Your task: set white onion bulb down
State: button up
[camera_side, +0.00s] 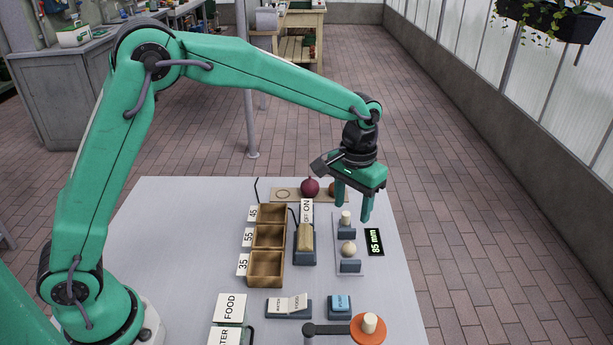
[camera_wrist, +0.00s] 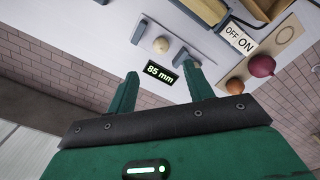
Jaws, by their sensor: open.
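The white onion bulb (camera_side: 348,249) is a small pale ball. It sits between the two upright blocks of a measuring plate (camera_side: 338,257) on the grey table. It also shows in the wrist view (camera_wrist: 161,45), beyond my fingertips. My gripper (camera_side: 353,208) is open and empty, above and behind the bulb, apart from it. Both green fingers show in the wrist view (camera_wrist: 164,76) with nothing between them. A black display (camera_side: 375,242) beside the plate reads 85 mm.
A red onion (camera_side: 310,187) and a partly hidden brown onion (camera_wrist: 235,85) are on a wooden board (camera_wrist: 284,34) with an empty ring mark. Wooden bins (camera_side: 267,263), an OFF/ON switch (camera_side: 306,238) and an orange disc (camera_side: 383,333) stand nearby. The table's left part is clear.

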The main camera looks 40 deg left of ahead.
jog(key=s+a+r+t, duration=0.3)
jog(key=s+a+r, duration=0.6)
jog(key=s+r, duration=0.15)
jog(key=s+a+r+t, duration=0.1)
jog(key=s+a, duration=0.4)
jog(key=s, duration=1)
jog(key=shift+a+t, duration=0.4)
jog(key=shift+t, duration=0.4)
